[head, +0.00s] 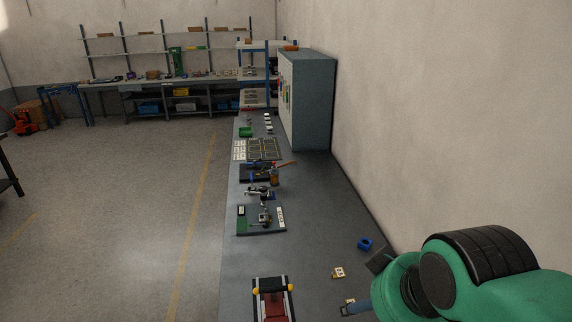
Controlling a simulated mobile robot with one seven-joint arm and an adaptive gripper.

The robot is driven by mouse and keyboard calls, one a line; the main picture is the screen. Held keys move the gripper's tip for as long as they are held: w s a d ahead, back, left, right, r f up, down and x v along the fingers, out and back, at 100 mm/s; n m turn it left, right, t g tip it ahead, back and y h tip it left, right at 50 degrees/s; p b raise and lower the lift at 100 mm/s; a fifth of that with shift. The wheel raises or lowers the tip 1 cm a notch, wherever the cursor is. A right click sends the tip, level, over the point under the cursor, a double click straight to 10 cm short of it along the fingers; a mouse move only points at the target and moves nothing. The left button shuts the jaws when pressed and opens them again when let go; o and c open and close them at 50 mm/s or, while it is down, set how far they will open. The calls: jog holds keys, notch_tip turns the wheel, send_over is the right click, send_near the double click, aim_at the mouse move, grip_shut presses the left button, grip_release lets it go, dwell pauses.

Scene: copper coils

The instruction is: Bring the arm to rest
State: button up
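My arm, green with black joint bands, fills the bottom right corner of the head view, over the near right end of the long grey workbench (320,215). Its links hide the bench and wall behind it. A blue-grey piece beside the green joint may be part of my gripper (357,307); its fingers cannot be made out. I cannot tell whether it is open or holds anything. A small pale yellowish block (338,272) lies on the bench just left of the arm, and a similar one (348,301) shows by the blue-grey piece.
A blue ring-like part (365,244) lies near the wall. A red and black fixture with yellow knobs (273,298) stands at the near edge. Farther along are a green-and-grey board (261,219), tools, trays and a tall grey cabinet (307,98).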

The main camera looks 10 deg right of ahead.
jog(key=shift+f+b, duration=1.75)
jog(key=shift+f, duration=0.4)
